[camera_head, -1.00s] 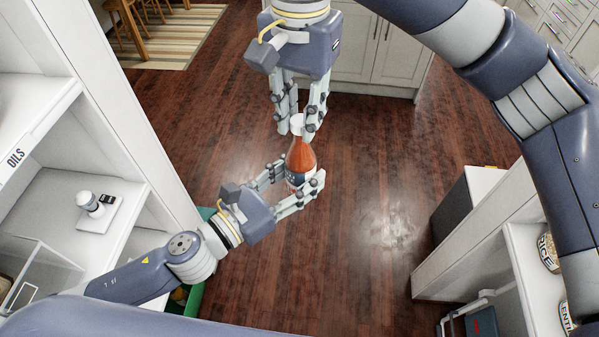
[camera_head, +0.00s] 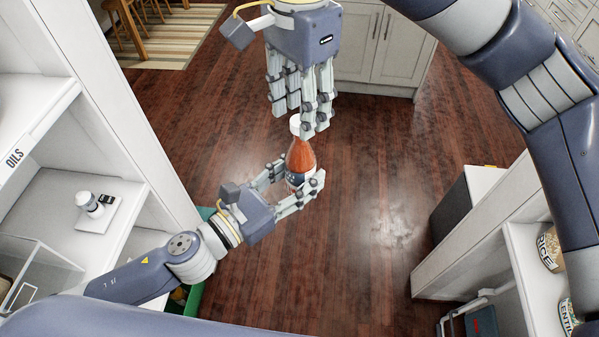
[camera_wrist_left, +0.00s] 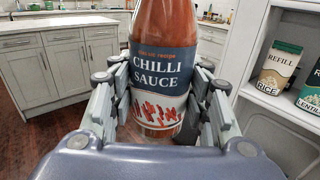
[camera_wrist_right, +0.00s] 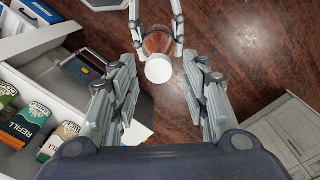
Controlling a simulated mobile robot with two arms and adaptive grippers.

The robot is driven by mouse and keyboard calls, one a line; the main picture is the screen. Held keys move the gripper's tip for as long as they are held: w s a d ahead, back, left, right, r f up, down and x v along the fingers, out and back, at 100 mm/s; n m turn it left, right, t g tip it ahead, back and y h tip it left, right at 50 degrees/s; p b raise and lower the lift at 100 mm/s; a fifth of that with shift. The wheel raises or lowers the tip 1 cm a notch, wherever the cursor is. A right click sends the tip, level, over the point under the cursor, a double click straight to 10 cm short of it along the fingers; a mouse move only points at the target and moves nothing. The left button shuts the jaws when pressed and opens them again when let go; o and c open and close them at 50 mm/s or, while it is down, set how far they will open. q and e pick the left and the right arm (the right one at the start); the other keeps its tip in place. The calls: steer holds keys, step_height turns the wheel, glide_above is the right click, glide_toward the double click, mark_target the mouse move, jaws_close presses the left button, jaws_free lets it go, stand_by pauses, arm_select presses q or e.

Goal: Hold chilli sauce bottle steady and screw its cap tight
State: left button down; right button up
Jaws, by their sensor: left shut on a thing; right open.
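The chilli sauce bottle (camera_head: 300,162) stands upright in mid-air above the floor, with red sauce and a blue label that reads in the left wrist view (camera_wrist_left: 160,70). My left gripper (camera_head: 296,188) is shut on the lower part of the bottle. A white cap (camera_head: 295,124) sits on the bottle's top and shows round in the right wrist view (camera_wrist_right: 159,68). My right gripper (camera_head: 305,122) points down from above, with its fingertips around cap height. Its fingers (camera_wrist_right: 160,85) are open and wide apart, with the cap between and beyond them. Whether the cap is fully seated cannot be told.
A white shelf (camera_head: 70,215) labelled OILS stands at the left, with a small white device on it. Another shelf (camera_head: 520,270) with rice and lentil packs is at the right. A green crate (camera_head: 197,290) sits low left. The floor between is clear.

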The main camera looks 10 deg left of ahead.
steer(key=shift+s+r, duration=0.1)
steer(key=shift+r, duration=1.45)
